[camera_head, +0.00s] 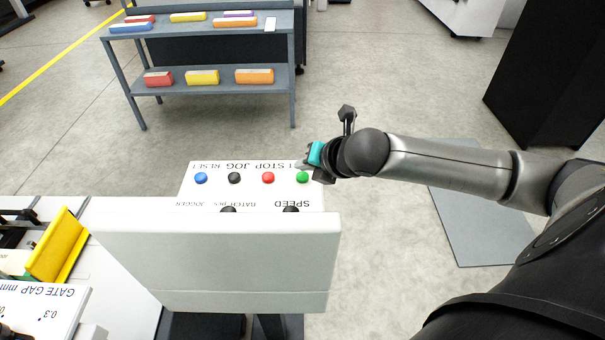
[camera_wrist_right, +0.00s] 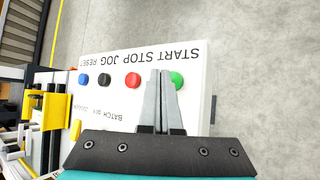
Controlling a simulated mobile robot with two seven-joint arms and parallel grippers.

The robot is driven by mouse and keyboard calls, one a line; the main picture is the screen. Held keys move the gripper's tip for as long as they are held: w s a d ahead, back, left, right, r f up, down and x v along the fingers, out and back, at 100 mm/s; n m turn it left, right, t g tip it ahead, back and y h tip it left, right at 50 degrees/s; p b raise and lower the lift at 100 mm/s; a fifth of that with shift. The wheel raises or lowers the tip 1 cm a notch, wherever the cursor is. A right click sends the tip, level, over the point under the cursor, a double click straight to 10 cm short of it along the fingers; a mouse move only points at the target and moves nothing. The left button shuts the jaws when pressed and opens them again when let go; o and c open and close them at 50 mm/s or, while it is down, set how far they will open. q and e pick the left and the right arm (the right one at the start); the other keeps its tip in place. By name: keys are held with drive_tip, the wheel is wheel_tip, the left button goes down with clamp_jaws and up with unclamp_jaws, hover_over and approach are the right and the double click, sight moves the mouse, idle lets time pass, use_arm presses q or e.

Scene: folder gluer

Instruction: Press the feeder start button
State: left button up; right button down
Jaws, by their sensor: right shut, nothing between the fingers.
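The feeder start button is the green button (camera_head: 303,177) at the right end of the button row on the white control panel (camera_head: 250,190). In the right wrist view the green button (camera_wrist_right: 177,79) lies under the START label, partly hidden behind a fingertip. My right gripper (camera_head: 304,163) is shut and empty, with its fingers over the panel's right end by the green button. In the right wrist view its fingertips (camera_wrist_right: 160,72) appear just left of the green button. I cannot tell whether they touch it. My left gripper is out of view.
Red (camera_head: 268,177), black (camera_head: 234,178) and blue (camera_head: 201,178) buttons share the row. A white box-like housing (camera_head: 215,255) stands in front of the panel. A grey shelf cart (camera_head: 205,88) with coloured blocks stands behind. Open floor lies right of the panel.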

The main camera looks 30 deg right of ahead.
sight(305, 180)
drive_tip(key=shift+f, duration=0.1)
idle(0.5)
drive_tip(key=shift+f, duration=0.3)
drive_tip(key=shift+f, duration=0.5)
idle(0.7)
drive_tip(key=shift+r+p, duration=0.9)
drive_tip(key=shift+p, duration=0.3)
wheel_tip(305, 180, up, 5)
drive_tip(key=p, duration=0.6)
drive_tip(key=shift+r, duration=0.1)
